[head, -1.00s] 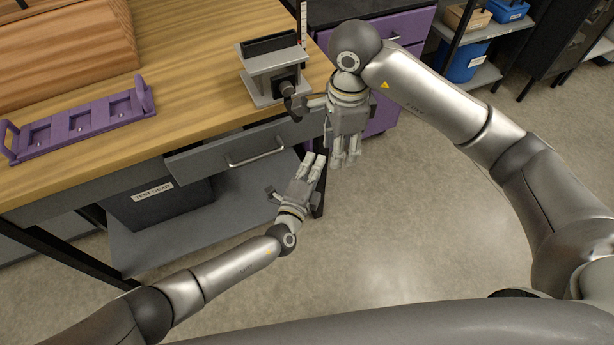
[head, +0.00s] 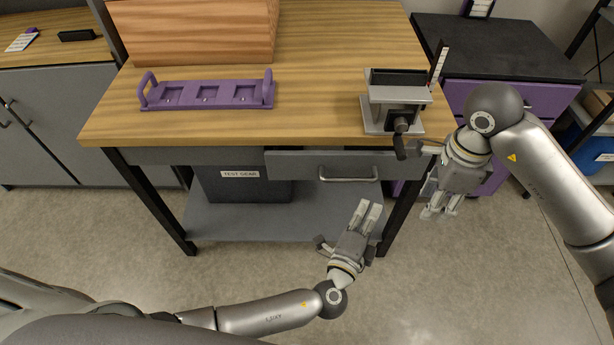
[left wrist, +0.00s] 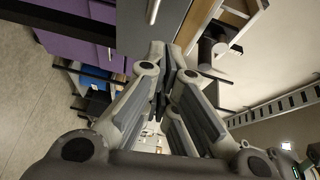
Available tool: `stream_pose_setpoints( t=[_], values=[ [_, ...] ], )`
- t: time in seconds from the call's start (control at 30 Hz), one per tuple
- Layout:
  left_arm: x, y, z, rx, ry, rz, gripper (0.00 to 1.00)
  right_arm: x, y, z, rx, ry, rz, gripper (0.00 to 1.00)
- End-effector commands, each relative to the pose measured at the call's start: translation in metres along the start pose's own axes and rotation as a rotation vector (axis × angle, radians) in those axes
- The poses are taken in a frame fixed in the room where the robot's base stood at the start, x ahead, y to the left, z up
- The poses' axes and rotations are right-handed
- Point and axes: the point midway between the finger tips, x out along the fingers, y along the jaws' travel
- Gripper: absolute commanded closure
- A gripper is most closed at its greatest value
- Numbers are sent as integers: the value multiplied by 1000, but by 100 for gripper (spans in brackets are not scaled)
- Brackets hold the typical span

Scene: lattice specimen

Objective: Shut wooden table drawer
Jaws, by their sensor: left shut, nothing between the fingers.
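The wooden-topped table (head: 330,88) has a grey drawer (head: 295,164) under its right half, with a silver bar handle (head: 348,178). The drawer's front stands out from the table's front, so it is partly open. My left gripper (head: 367,211) is shut and empty, below and in front of the handle, apart from it in the head view. In the left wrist view its fingers (left wrist: 163,85) are together, with a grey panel, likely the drawer, and part of a handle (left wrist: 153,10) above. My right gripper (head: 439,212) hangs fingers down, right of the table; its opening is unclear.
A vise (head: 396,100) stands above the drawer, its crank overhanging the edge near my right gripper. A purple tray (head: 208,95) and a wooden block (head: 190,35) sit further left. A TEST GEAR bin (head: 240,190) stands on the lower shelf. Floor in front is clear.

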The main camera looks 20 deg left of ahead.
Motion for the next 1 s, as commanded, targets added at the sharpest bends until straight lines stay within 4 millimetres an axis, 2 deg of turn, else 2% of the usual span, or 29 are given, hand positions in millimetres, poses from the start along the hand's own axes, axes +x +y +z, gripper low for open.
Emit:
stream_pose_setpoints(
  t=[0.1, 0.3, 0.5, 0.67, 1.0],
  values=[
    [-22, -8, 39, -25, -168, 59, 100, 0, 0, 0, 0, 0, 0, 63],
    [-58, -13, 98, -14, -377, 173, 100, 0, 0, 0, 0, 0, 0, 63],
    [-78, -12, 127, 3, -463, 240, 100, 0, 0, 0, 0, 0, 0, 63],
    [-69, -10, 136, 9, -474, 247, 100, 0, 0, 0, 0, 0, 0, 63],
    [-9, 5, 167, 10, -473, 244, 100, 0, 0, 0, 0, 0, 0, 63]
  ],
)
